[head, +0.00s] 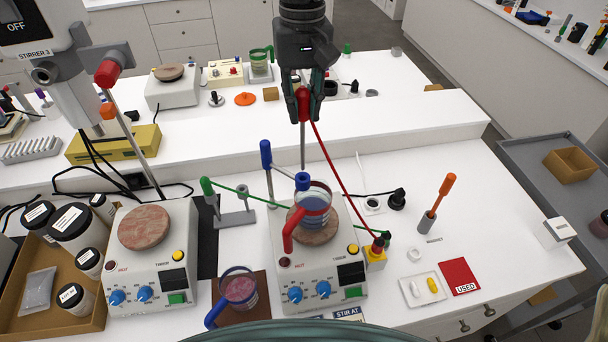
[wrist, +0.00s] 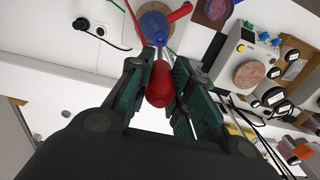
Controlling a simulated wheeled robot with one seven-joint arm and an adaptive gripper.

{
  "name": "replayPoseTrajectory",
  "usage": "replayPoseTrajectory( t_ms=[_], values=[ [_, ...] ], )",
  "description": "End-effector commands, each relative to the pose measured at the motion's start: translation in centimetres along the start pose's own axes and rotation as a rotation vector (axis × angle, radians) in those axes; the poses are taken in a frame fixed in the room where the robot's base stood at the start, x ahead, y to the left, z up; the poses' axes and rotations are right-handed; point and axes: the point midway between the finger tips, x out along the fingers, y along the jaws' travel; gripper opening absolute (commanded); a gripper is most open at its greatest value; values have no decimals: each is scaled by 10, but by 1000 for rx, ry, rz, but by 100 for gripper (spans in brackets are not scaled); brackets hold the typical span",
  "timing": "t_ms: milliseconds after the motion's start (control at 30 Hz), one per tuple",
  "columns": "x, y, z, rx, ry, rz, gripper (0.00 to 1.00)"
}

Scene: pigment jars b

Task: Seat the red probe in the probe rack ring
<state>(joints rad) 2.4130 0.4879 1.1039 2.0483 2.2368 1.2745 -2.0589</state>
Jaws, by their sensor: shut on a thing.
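My gripper (head: 303,100) is shut on the red probe's handle (head: 304,104), high above the bench. The probe's thin metal rod (head: 303,145) hangs upright, its lower end just above a small blue piece (head: 302,180) at the beaker's top; I cannot tell whether they touch. In the wrist view the red handle (wrist: 160,85) lies between both fingers. A red cable (head: 340,180) runs from the handle to a yellow box (head: 376,256). A grey rack base (head: 235,218) with upright posts stands left of the beaker, beside green and blue handles. I cannot make out which ring is free.
A red-handled beaker of blue liquid (head: 315,215) stands on the right hot plate (head: 318,270). Another beaker (head: 238,290) stands to its left. An orange-handled tool (head: 440,200) stands at right. A raised white ledge (head: 400,125) runs behind.

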Motion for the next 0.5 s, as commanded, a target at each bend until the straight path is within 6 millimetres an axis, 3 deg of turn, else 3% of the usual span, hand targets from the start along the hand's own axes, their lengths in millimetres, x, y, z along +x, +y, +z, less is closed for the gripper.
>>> replayPoseTrajectory(
  t_ms=[500],
  values=[
    [-23,0,0,0,1,-1,0]
  ],
)
